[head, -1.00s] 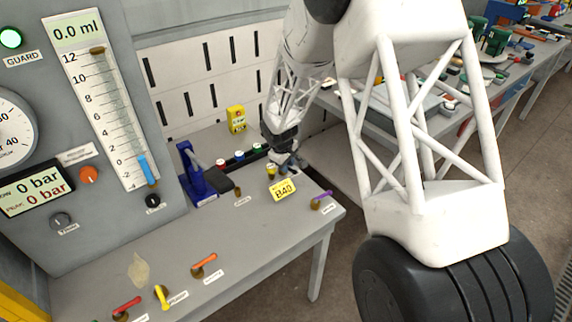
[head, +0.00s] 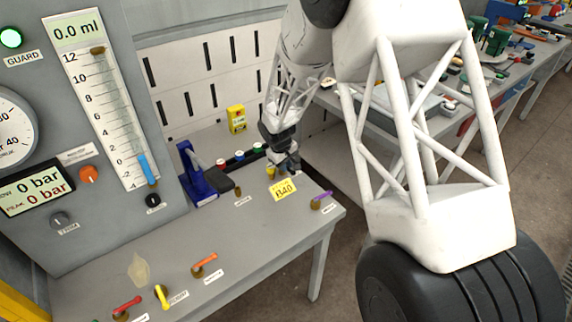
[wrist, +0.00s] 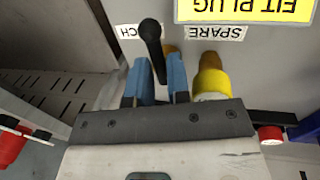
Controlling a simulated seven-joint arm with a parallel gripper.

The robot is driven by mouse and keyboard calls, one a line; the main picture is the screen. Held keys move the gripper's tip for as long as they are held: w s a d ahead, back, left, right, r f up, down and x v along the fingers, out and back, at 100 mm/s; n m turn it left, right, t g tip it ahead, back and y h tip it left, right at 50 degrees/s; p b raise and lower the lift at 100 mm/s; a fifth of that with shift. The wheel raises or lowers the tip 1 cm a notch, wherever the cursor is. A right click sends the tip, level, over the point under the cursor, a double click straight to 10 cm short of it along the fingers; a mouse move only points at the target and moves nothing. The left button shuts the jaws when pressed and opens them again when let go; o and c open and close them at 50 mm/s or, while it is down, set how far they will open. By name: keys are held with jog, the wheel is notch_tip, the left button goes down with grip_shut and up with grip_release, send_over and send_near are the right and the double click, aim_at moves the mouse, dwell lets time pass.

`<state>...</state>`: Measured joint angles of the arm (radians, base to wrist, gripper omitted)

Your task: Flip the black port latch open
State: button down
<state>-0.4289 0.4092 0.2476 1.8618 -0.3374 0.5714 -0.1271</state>
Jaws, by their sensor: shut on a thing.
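The black port latch (wrist: 151,38) is a dark lever with a rounded end, seen in the wrist view. Its lower part runs down between the blue fingers of my gripper (wrist: 158,76), which is shut on it. A brass fitting shows just behind the right finger, and its link to the latch is hidden. In the head view my gripper (head: 289,168) is low over the far right part of the grey bench (head: 255,235). The latch cannot be made out there.
A yellow-capped brass port (wrist: 211,82) stands close to the right of my fingers, by a SPARE label (wrist: 216,32). A yellow sign (head: 283,189) and a purple-handled valve (head: 321,201) are near my gripper. A blue clamp-like device (head: 197,174) stands to the left.

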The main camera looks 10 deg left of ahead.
jog(key=shift+m, duration=0.4)
jog(key=c, duration=1.4)
grip_release()
jog(key=shift+a+r, duration=0.1)
jog(key=shift+r, duration=0.05)
jog(key=r, duration=0.5)
jog(key=s+a+r, duration=0.1)
jog(key=r, duration=0.1)
jog(key=shift+r, duration=0.2)
jog(key=shift+s+r, duration=0.1)
